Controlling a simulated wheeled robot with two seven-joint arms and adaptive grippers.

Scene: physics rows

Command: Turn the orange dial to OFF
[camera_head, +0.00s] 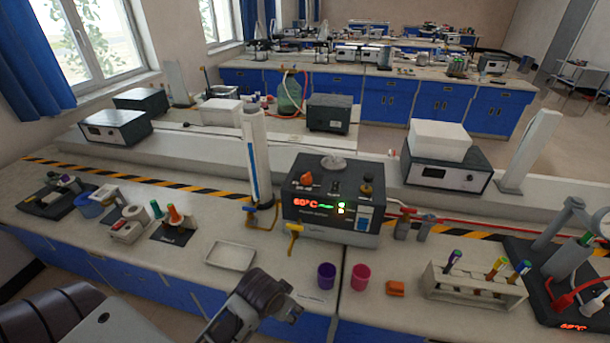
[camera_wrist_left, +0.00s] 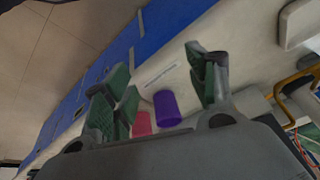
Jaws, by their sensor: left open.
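The orange dial (camera_head: 306,179) sits on the top left of a dark control box (camera_head: 330,208) at mid-counter. The box's red display reads about 60°C, with small lit indicators beside it. A second knob, dark with a yellowish part (camera_head: 366,186), is on the box's right. The dial's markings are too small to read. My left arm comes in at the bottom of the head view, well short of the box. In the left wrist view my left gripper (camera_wrist_left: 160,68) has its green-padded fingers spread, with nothing between them. The dial is not visible there. My right gripper is not in view.
A purple cup (camera_head: 326,275), pink cup (camera_head: 361,277) and orange block (camera_head: 396,289) stand in front of the box. A white tray (camera_head: 230,255) and yellow-handled valve (camera_head: 293,234) are to the left. A tube rack (camera_head: 470,285) is at right.

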